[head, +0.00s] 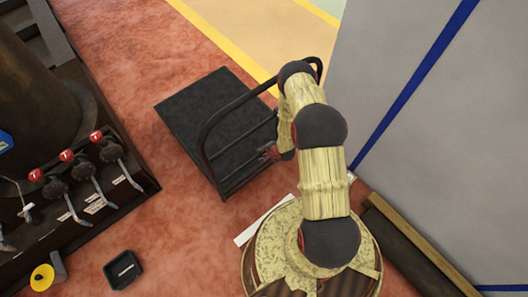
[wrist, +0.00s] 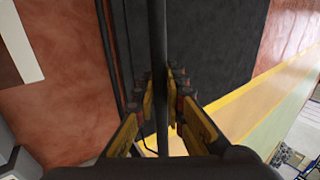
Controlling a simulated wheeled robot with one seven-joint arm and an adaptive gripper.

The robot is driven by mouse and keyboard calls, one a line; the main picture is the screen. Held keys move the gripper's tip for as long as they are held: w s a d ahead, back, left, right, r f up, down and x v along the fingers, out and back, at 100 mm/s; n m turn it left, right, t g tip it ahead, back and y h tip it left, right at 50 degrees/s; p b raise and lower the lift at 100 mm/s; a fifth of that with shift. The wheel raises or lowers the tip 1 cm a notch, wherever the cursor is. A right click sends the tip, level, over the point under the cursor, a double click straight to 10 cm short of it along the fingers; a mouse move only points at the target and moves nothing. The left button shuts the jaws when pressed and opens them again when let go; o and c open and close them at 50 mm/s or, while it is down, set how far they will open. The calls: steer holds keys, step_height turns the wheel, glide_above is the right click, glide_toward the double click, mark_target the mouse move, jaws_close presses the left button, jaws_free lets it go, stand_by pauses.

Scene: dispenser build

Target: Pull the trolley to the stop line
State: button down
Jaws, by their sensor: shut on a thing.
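The trolley (head: 200,108) has a flat black deck and stands on the reddish floor in the head view. Its black tube handle (head: 243,100) rises on the side facing me. My gripper (head: 270,152) is at the handle, partly hidden by my arm. In the wrist view, a dark handle bar (wrist: 159,50) runs between the two fingers of my gripper (wrist: 160,100), which are shut on it. The deck (wrist: 218,35) shows behind. A white stripe (head: 262,222), likely the stop line, lies between the trolley and my base, apart from the trolley. It also shows in the wrist view (wrist: 20,40).
A dark machine with red-topped levers (head: 97,136) stands on the left. A small black tray (head: 123,269) and a yellow round thing (head: 42,277) are at lower left. A grey wall panel (head: 420,120) is on the right. A yellow floor line (head: 225,42) passes behind the trolley.

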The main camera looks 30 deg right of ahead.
steer(key=c, duration=1.8)
jaws_free()
steer(key=shift+o, duration=0.2)
steer(key=v, duration=1.2)
steer(key=shift+o, duration=0.4)
